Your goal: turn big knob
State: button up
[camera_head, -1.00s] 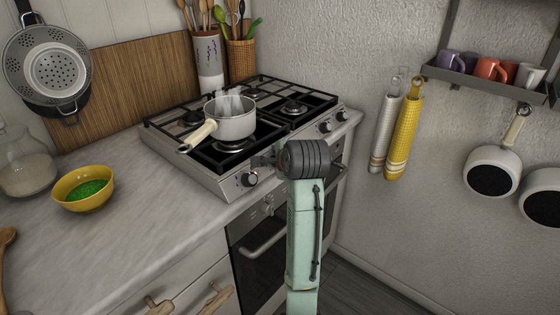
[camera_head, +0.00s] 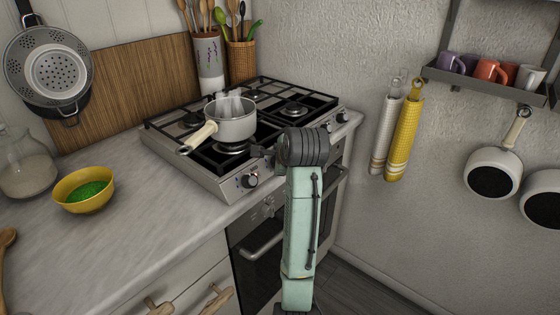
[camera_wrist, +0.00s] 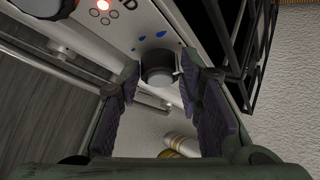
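A dark round knob (camera_wrist: 158,66) with a pale rim sits on the stove's front panel in the wrist view, with blue marks beside it. My gripper (camera_wrist: 160,76) is open, with one finger on each side of this knob. I cannot tell whether the fingers touch it. In the head view, my gripper (camera_head: 262,157) is at the stove's front edge, partly hidden by my wrist. Other knobs show on the panel: one at the near left (camera_head: 249,181) and one toward the wall (camera_head: 327,126). My arm hides the middle of the panel.
A white pot (camera_head: 232,120) with a pale handle stands on a burner of the stove (camera_head: 205,176). A yellow bowl (camera_head: 72,201) is on the counter. The oven handle (camera_head: 263,242) juts out below. A black grate (camera_wrist: 232,35) is close to the right finger.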

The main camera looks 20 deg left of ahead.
jog(key=o, duration=0.3)
jog(key=shift+o, duration=0.2)
jog(key=v, duration=0.7)
jog(key=shift+s, duration=0.25)
